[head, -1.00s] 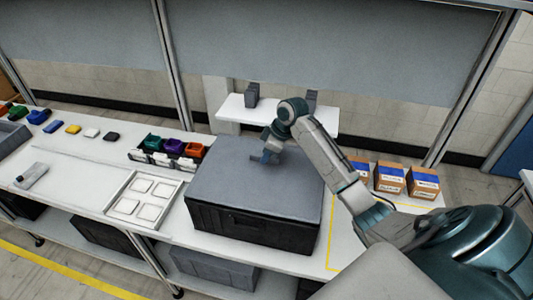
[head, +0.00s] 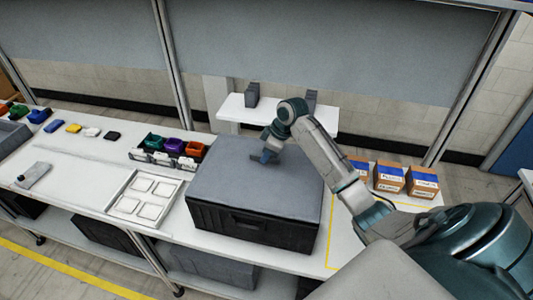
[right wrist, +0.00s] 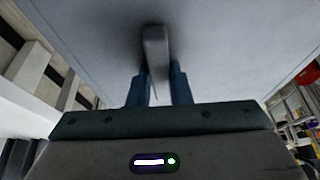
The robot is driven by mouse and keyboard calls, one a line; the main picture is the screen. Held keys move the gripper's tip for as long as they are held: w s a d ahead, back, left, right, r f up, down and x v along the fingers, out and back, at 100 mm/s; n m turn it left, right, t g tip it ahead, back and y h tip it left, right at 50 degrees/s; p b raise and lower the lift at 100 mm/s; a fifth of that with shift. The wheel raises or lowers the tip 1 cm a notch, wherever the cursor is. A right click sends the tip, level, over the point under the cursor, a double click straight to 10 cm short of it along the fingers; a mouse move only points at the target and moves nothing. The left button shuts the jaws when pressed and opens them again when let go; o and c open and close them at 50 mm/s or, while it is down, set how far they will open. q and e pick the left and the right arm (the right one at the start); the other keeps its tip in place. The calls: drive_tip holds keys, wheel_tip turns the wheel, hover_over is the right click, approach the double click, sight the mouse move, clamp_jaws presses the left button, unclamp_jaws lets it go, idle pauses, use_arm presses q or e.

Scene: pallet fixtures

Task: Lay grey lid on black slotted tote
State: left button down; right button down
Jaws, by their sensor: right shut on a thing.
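The grey lid (head: 245,190) lies flat over the black slotted tote (head: 250,229) on the workbench, and its edges look about flush with the tote's walls. The tote's front wall with a handle slot shows below it. My right gripper (head: 266,157) is above the lid's back middle, shut on the lid's raised handle. In the right wrist view the gripper (right wrist: 158,88) has its two blue fingers on either side of the grey handle (right wrist: 156,50), with the lid's flat surface filling the view. Whether a thin gap remains under the lid I cannot tell. My left gripper is not in view.
A white tray with square pads (head: 144,198) stands left of the tote. Green, purple and orange bins (head: 174,147) sit behind it. Several cardboard boxes (head: 389,177) stand at the right. A white shelf (head: 276,114) is behind.

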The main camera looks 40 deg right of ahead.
drive_tip(key=shift+f, duration=0.7)
idle(0.9)
drive_tip(key=c, duration=1.3)
unclamp_jaws()
drive_tip(key=shift+o, duration=0.2)
drive_tip(key=shift+s+d+r+b, duration=0.1)
drive_tip(key=shift+r+b, duration=0.2)
drive_tip(key=shift+b, duration=0.05)
drive_tip(key=b+v, duration=0.3)
drive_tip(key=v, duration=0.6)
drive_tip(key=shift+d, duration=0.1)
drive_tip(key=shift+s+r+b, duration=0.15)
drive_tip(key=shift+r+b, duration=0.2)
drive_tip(key=shift+r, duration=0.2)
